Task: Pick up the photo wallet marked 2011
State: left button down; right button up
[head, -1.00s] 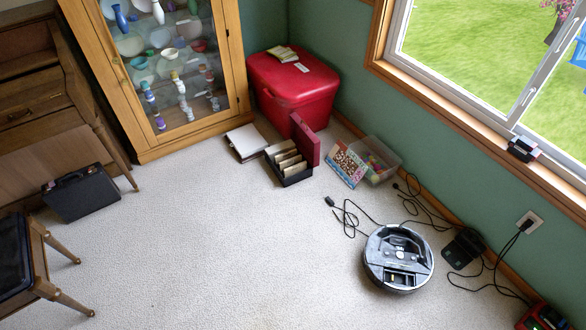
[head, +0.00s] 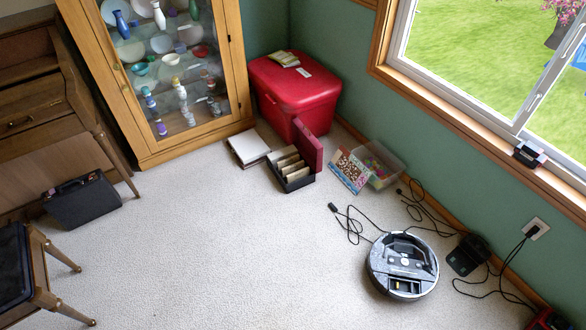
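An open box (head: 293,181) with a dark base and a raised red lid stands on the carpet in front of the red chest. Several pale upright items (head: 290,163), which look like wallets, stand in it in a row. No marking such as 2011 is legible on them at this size. Neither of my grippers shows in the head view.
A red chest (head: 294,92) stands in the corner by a glass-fronted cabinet (head: 136,120). A white binder (head: 248,147), a picture box (head: 348,171) and a clear bin (head: 385,167) flank the open box. A robot vacuum (head: 402,266) and loose cables (head: 350,222) lie right. Carpet at centre is clear.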

aim_at(289, 170)
jog(key=i+j+z, duration=0.1)
jog(key=i+j, duration=0.2)
jog(key=i+j+z, duration=0.1)
jog(key=i+j, duration=0.2)
jog(key=i+j+z, duration=0.1)
jog(key=i+j, duration=0.15)
jog(key=j, duration=0.2)
jog(key=i+j+z, duration=0.1)
jog(key=i+j, duration=0.45)
jog(key=j, duration=0.3)
jog(key=l+z, duration=0.05)
